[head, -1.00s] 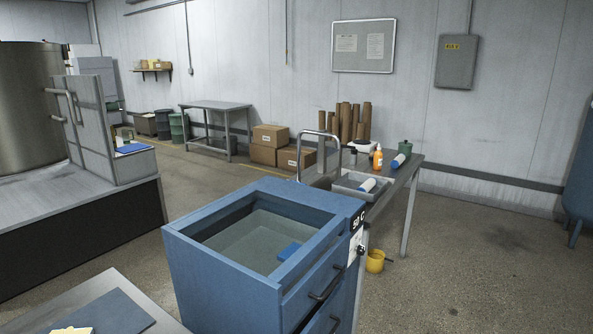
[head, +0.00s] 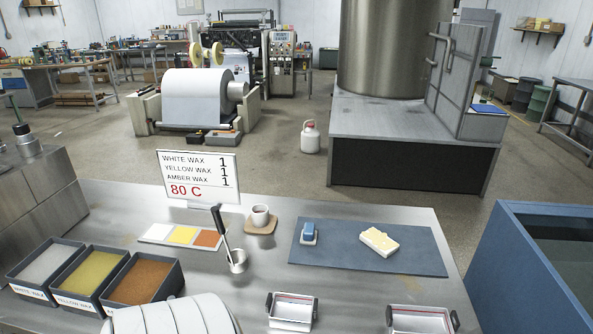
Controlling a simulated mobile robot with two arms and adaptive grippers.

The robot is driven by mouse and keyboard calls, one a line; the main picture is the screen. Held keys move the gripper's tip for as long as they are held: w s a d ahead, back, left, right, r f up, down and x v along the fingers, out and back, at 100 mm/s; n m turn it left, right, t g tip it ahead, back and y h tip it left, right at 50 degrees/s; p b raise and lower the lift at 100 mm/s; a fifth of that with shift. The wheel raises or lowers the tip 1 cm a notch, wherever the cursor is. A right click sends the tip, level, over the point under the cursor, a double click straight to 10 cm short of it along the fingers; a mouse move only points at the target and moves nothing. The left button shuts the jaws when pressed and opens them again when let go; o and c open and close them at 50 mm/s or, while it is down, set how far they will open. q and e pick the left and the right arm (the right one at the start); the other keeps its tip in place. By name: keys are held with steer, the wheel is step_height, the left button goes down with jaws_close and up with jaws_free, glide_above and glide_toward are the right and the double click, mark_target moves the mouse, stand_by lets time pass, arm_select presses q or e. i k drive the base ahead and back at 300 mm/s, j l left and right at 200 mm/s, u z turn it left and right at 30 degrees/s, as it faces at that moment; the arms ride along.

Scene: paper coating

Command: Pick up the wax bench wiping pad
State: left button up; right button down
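On the wax bench (head: 350,207), a cream pad with yellow patches (head: 378,241) lies flat on a blue-grey mat (head: 422,253), towards the right. It looks like the wiping pad. A small blue and white item (head: 308,233) sits on the same mat to its left, apart from it. Nothing covers or touches the cream pad from above.
Three wax bins (head: 143,283) stand at the left. A sign (head: 199,177), a ladle (head: 237,261), a cup (head: 260,215) and a colour card (head: 183,235) are mid-bench. Two pale trays (head: 292,311) are at the front. A blue tank (head: 510,262) stands right.

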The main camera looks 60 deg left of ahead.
mark_target(309, 236)
steer(key=u, duration=1.8)
